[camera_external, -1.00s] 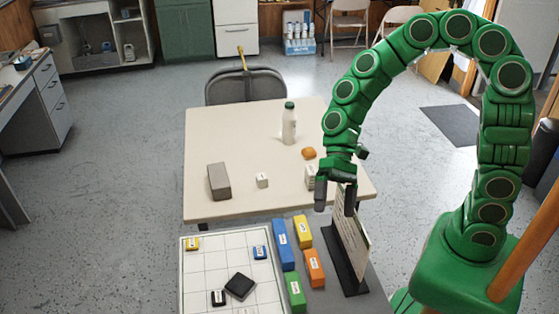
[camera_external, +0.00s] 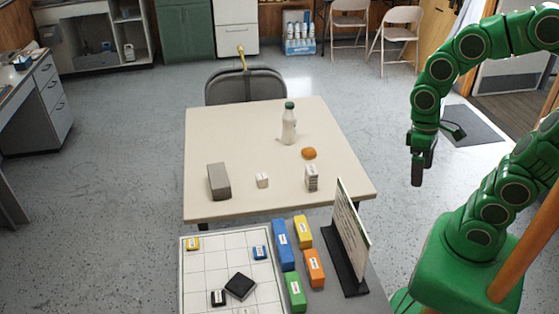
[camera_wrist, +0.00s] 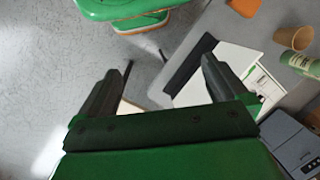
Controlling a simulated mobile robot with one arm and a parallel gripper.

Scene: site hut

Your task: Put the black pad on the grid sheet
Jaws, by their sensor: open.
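The black pad (camera_external: 240,286) is a flat dark square lying tilted on the white grid sheet (camera_external: 207,262), near its lower right part in the external view. It touches or lies close to a small black block (camera_external: 218,298). My gripper (camera_external: 417,180) hangs in the air to the right of the table, well away from the pad. In the wrist view my gripper (camera_wrist: 163,85) shows its two dark fingers wide apart with nothing held between them. The pad is not visible in the wrist view.
Blue (camera_external: 283,245), yellow (camera_external: 302,231), orange (camera_external: 314,267) and green (camera_external: 295,291) blocks stand right of the sheet. An upright board (camera_external: 352,232) stands beside them. A bottle (camera_external: 289,124) and boxes stand on the cream table (camera_external: 235,125). A paper cup (camera_wrist: 294,37) shows in the wrist view.

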